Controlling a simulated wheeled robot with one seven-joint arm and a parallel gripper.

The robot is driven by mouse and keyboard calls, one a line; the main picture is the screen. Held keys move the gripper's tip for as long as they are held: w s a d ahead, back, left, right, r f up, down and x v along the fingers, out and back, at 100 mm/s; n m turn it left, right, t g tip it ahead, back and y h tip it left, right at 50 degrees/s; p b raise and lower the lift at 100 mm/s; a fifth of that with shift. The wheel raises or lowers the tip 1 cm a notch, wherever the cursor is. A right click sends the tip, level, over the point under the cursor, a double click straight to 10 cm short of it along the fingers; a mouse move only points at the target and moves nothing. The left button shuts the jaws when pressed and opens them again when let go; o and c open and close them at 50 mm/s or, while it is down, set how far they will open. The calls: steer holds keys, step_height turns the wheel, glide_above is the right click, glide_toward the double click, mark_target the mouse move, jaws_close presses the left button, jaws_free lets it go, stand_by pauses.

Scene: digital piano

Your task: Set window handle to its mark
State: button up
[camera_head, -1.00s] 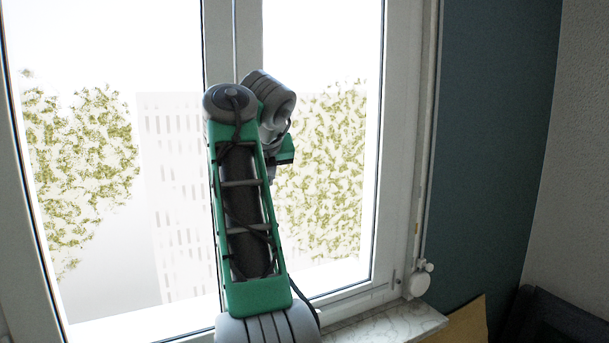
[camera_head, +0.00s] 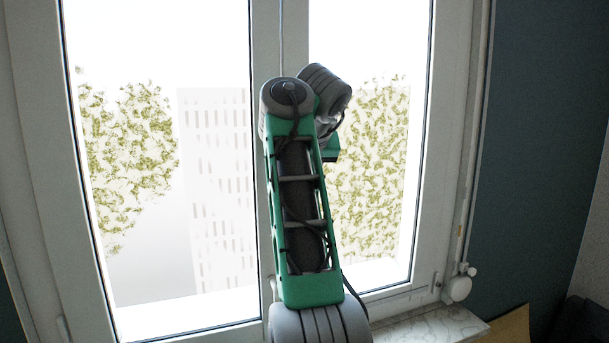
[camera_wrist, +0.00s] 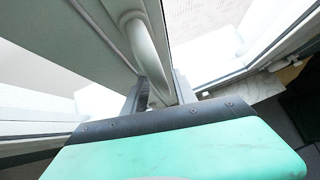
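The window handle (camera_wrist: 143,45) is a pale, rounded bar at the upper middle of the wrist view, bent at its top, with its lower end running down between my fingers. My gripper (camera_wrist: 163,92) has its two dark fingers apart, one on either side of the handle's lower part. I cannot tell whether they press on it. In the head view my green and grey arm stands in front of the window's middle post and hides the gripper and handle. No mark for the handle can be made out.
The white window frame (camera_head: 453,130) surrounds bright panes. A pale stone sill (camera_head: 430,328) runs below at the right, with a round white fitting (camera_head: 457,288) above it. A dark teal wall (camera_head: 545,150) is at the right.

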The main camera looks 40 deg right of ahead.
steer(key=shift+o, duration=0.2)
steer(key=p+v, duration=0.2)
steer(key=v, duration=0.5)
steer(key=shift+s+r+p, duration=0.3)
steer(key=shift+p, duration=0.05)
steer(key=shift+a, duration=0.1)
